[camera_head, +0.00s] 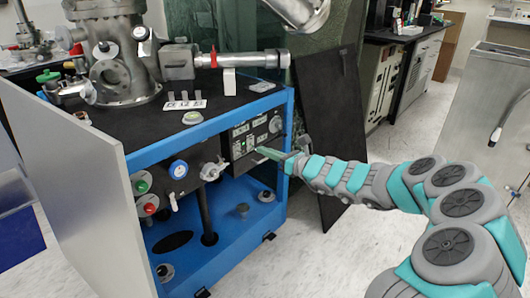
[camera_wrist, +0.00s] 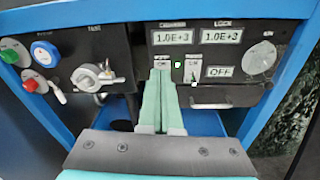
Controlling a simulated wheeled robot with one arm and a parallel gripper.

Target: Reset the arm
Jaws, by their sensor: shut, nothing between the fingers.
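My arm, teal and grey, reaches in from the right in the head view. My gripper (camera_head: 262,151) is in front of the black control panel (camera_head: 243,133) on the blue-framed cart. In the wrist view my gripper (camera_wrist: 168,128) shows two teal fingers lying together, with nothing between them. The fingertips overlap the lower left part of the panel with its displays (camera_wrist: 222,36), near a small green-lit switch (camera_wrist: 193,75). I cannot tell whether the fingertips touch the panel.
Left of the panel are a valve lever (camera_wrist: 97,76) and green (camera_wrist: 9,57), red (camera_wrist: 30,85) and blue (camera_wrist: 45,54) knobs. A metal vacuum chamber (camera_head: 112,60) stands on the cart. A black board (camera_head: 332,135) leans at the cart's right. Floor (camera_head: 330,262) is clear in front.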

